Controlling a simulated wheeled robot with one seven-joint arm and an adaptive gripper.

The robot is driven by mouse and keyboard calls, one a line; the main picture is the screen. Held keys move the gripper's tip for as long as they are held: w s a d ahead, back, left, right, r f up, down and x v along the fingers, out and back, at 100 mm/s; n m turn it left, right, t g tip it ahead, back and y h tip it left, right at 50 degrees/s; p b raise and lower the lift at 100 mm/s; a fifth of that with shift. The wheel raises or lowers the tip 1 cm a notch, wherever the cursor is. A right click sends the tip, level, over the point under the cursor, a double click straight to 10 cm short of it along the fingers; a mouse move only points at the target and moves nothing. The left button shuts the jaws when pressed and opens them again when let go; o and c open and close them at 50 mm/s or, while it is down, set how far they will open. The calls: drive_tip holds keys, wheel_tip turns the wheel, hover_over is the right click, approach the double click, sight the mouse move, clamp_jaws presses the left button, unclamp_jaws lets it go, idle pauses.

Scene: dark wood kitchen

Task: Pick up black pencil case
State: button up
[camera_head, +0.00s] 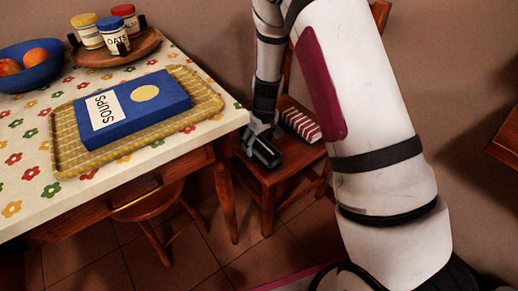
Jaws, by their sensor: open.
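A small black object (266,155), which looks like the black pencil case, lies at the front left of the wooden chair's seat (290,166). My gripper (262,143) points down right over it, with its fingers open around or just above it. The gripper covers part of the case, and I cannot tell whether the fingers touch it.
A red and white striped item (301,124) lies on the seat just right of my gripper. The table (190,150) stands close on the left, bearing a blue soups book (160,112) on a yellow mat (208,100). A stool (150,208) stands under the table.

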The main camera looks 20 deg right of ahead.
drive_tip(key=shift+f, duration=0.15)
drive_tip(key=shift+c, duration=0.5)
drive_tip(key=c, duration=1.2)
